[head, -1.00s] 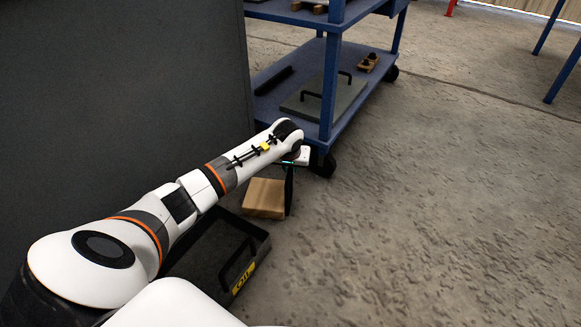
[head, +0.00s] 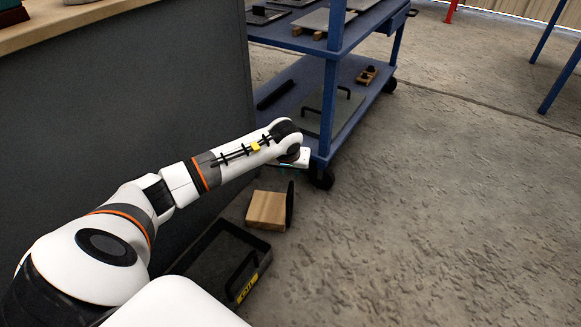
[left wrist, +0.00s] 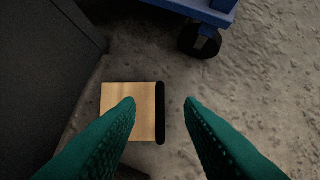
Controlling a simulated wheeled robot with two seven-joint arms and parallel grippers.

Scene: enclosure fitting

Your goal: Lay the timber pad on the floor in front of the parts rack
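The timber pad (head: 266,210) is a pale wood block lying flat on the concrete floor in front of the parts rack (head: 325,130). A thin black upright piece (head: 291,205) stands along its right edge. In the left wrist view the pad (left wrist: 125,100) shows below my green fingers, with the black strip (left wrist: 160,113) in the gap between them. My left gripper (left wrist: 160,102) is open and empty above the pad, apart from it. In the head view the left gripper (head: 294,165) is mostly hidden by its wrist. My right gripper is not in view.
A black open tray with a handle and yellow label (head: 232,235) lies on the floor near the pad. A dark grey bench side (head: 120,110) bounds the left. The rack's caster (head: 321,178) is close behind the pad. The floor to the right is clear.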

